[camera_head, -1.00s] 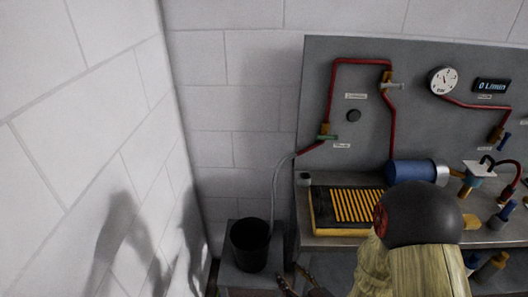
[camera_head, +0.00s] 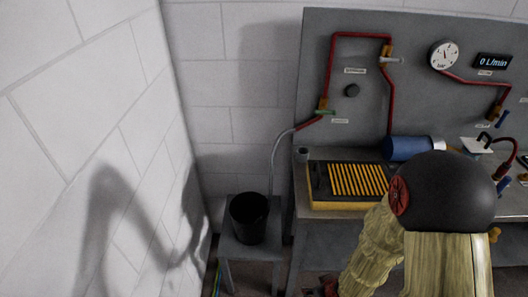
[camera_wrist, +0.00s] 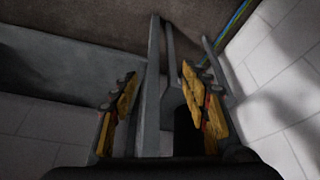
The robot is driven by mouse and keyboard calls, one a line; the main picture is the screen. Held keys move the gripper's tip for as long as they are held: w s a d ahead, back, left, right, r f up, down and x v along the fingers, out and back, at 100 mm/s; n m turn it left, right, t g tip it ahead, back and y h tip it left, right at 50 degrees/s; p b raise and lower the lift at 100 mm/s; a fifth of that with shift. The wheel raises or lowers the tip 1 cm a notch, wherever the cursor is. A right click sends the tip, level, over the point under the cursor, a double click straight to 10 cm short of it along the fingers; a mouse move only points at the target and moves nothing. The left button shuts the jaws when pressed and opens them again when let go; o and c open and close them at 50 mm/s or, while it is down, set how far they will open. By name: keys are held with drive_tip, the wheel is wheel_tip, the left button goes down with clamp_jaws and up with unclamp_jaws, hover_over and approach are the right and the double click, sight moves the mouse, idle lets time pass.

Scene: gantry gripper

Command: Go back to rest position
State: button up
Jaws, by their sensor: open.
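My gripper shows in the wrist view (camera_wrist: 160,92) with its two yellow-padded fingers spread apart and nothing visible between the pads. Grey bars, like legs or edges of a stand, show beyond and between the fingers; I cannot tell how far off they are. In the head view the gripper is mostly out of sight, with only a small dark and red part at the bottom edge. My arm, with a dark round joint and pale yellowish links, covers the lower right of that view.
A black bucket (camera_head: 249,217) stands on a small grey stand (camera_head: 229,243) beside the wall. Right of it is a workbench (camera_head: 302,200) with a yellow-slatted tray (camera_head: 312,184), a blue cylinder (camera_head: 405,148) and a panel (camera_head: 345,120) with red pipes. The left wall (camera_head: 90,90) is close.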

drive_tip(key=s+r+m, duration=0.2)
drive_tip(key=s+r, duration=0.1)
drive_tip(key=r, duration=1.7)
drive_tip(key=s+d+r+m+t+h+p, duration=0.1)
drive_tip(key=s+r, duration=0.3)
drive_tip(key=r, duration=1.6)
drive_tip(key=shift+d+r+m, duration=0.25)
drive_tip(key=shift+r+m, duration=0.1)
drive_tip(key=shift+m, duration=0.05)
drive_tip(key=shift+w, duration=0.1)
drive_tip(key=shift+c, duration=1)
